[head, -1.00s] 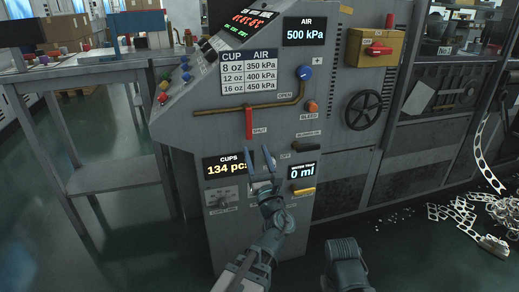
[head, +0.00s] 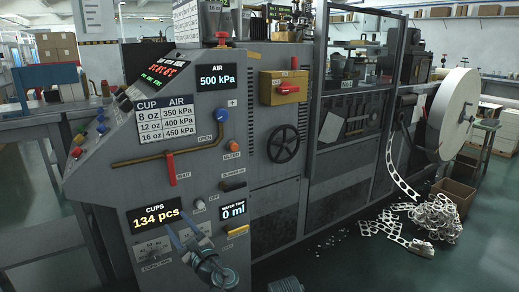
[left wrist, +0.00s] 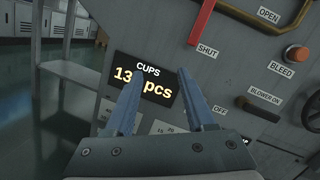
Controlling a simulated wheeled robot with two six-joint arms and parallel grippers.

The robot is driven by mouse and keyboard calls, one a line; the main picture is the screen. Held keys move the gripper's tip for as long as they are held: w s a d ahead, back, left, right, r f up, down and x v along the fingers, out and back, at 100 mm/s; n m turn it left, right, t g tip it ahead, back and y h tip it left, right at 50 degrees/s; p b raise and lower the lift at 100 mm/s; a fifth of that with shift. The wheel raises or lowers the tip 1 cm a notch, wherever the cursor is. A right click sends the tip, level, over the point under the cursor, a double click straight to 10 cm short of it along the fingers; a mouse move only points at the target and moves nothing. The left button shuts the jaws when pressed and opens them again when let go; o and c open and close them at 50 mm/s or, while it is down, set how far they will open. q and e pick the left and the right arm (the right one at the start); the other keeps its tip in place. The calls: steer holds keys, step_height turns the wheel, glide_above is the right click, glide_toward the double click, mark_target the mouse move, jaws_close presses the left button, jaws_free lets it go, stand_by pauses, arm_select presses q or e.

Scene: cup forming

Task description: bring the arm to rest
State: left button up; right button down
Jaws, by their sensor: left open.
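My left gripper (head: 184,238) is in front of the lower part of the grey machine panel (head: 105,195), its two blue fingers spread apart with nothing between them. In the left wrist view the open fingers (left wrist: 162,100) point at the CUPS display (left wrist: 145,78), which they partly overlap. In the head view that display (head: 155,216) reads 134 pcs. I cannot tell whether the fingers touch the panel. A grey rounded part of mine shows at the bottom edge of the head view; the right gripper does not show.
A black handwheel (head: 283,144) is farther right. Scrap strip (head: 435,217) lies heaped on the floor at right, near a cardboard box (head: 455,192).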

arm_select(q)
steer(key=s+d+f+n+g+h+p, duration=0.1)
steer(key=s+d+f+n+g+h, duration=0.25)
steer(key=f+n+g, duration=0.35)
steer(key=s+d+f+n+g+h+p, duration=0.1)
steer(key=s+d+f+n+g+h, duration=0.1)
steer(key=s+f+n, duration=0.5)
steer(key=s+d+f+n+g+h+p, duration=0.1)
steer(key=s+d+f+n+g+h, duration=0.2)
steer(key=d, duration=0.4)
steer(key=s+d+f+n+g+h+p, duration=0.1)
steer(key=s+d+f+g+h+p, duration=0.15)
steer(key=s+d+f+h, duration=0.35)
step_height(320, 180, up, 40)
steer(key=w+y+p, duration=0.1)
steer(key=y+p, duration=0.1)
steer(key=p, duration=3.4)
steer(key=shift+w+d+f, duration=0.15)
steer(key=shift+w+d, duration=0.2)
steer(key=shift+d, duration=0.1)
steer(key=shift+c, duration=0.3)
